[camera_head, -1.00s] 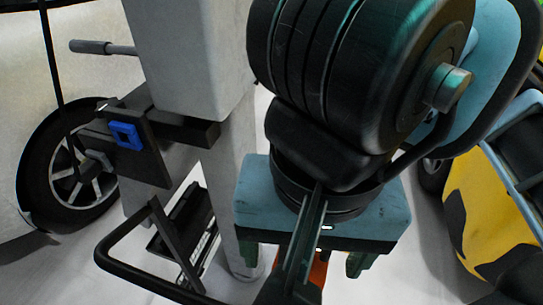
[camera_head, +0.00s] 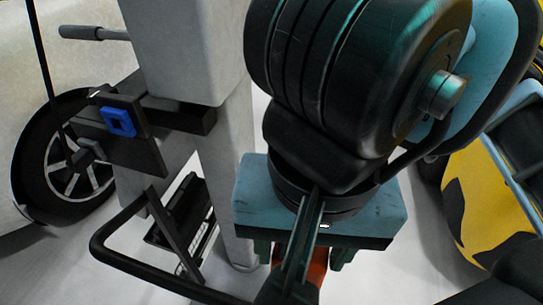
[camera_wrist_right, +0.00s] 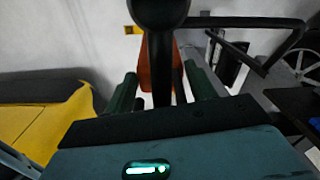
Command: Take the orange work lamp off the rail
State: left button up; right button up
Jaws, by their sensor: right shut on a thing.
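My right gripper (camera_head: 308,258) is in the lower middle of the head view, below its teal housing. It is shut on the orange work lamp (camera_head: 317,268), of which only a small part shows there. In the right wrist view the lamp (camera_wrist_right: 147,68) stands between the two dark green fingers of the gripper (camera_wrist_right: 160,80), partly covered by a dark stem. A black bent tube (camera_head: 125,262), perhaps the rail, runs across the lower left of the head view. I cannot tell whether the lamp touches it. My left gripper is not in view.
A pale column (camera_head: 232,170) stands just left of my right arm. A dark plate with a blue square frame (camera_head: 118,122) is mounted on its left. A car wheel (camera_head: 65,165) is at the far left, and a yellow-and-black object (camera_head: 485,205) at the right. Pale floor lies between.

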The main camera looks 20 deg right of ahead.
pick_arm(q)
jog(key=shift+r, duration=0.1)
pick_arm(e)
jog(key=shift+r, duration=0.2)
